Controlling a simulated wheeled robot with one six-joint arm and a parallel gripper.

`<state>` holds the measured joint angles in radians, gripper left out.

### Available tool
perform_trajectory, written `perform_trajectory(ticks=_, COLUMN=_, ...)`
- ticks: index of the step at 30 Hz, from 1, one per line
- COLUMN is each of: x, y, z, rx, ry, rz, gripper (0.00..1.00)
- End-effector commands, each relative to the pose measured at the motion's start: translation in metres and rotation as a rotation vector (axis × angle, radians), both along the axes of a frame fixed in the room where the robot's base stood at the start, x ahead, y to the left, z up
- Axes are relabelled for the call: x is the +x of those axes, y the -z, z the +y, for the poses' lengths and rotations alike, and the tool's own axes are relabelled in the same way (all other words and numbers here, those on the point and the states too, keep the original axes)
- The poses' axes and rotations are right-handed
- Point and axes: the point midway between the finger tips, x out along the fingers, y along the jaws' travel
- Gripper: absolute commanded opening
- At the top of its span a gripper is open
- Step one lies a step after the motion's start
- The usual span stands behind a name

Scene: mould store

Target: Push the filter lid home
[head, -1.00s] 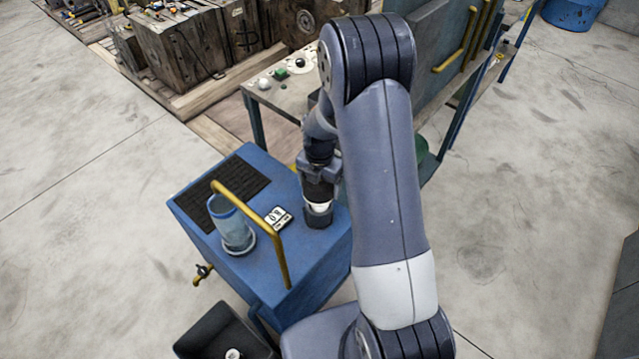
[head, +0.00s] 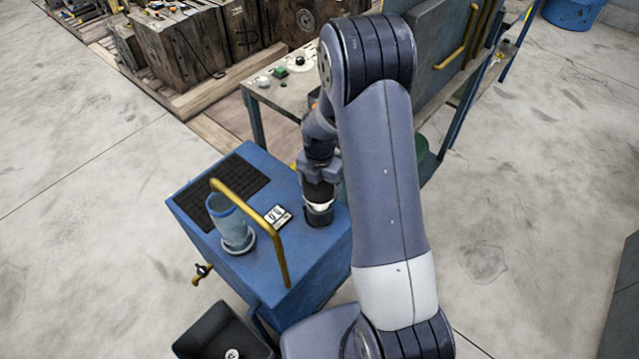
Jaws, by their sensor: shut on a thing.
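My gripper (head: 319,196) points down at the right part of the blue cart's top (head: 292,236). It is shut on a pale, whitish piece (head: 320,206), which I take to be the filter lid; only a thin band of it shows below the fingers. Directly under it stands a short, dark round housing (head: 319,218) on the cart top. The pale piece is at the housing's mouth. I cannot tell whether it is fully seated or whether a gap is left.
A blue cup (head: 229,222) on a saucer, a small white marked block (head: 278,216) and a black ribbed mat (head: 236,188) are on the cart. A brass rail (head: 262,222) arches over it. A grey table (head: 284,92) stands behind.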

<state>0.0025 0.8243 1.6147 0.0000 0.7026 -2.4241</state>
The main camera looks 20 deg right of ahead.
Motion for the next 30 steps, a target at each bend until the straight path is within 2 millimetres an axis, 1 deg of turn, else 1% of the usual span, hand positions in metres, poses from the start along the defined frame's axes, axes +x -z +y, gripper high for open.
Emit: perform_trajectory(ticks=30, x=0.000, y=0.027, z=0.000, rx=0.000, ry=0.000, rz=-0.001, gripper=0.53)
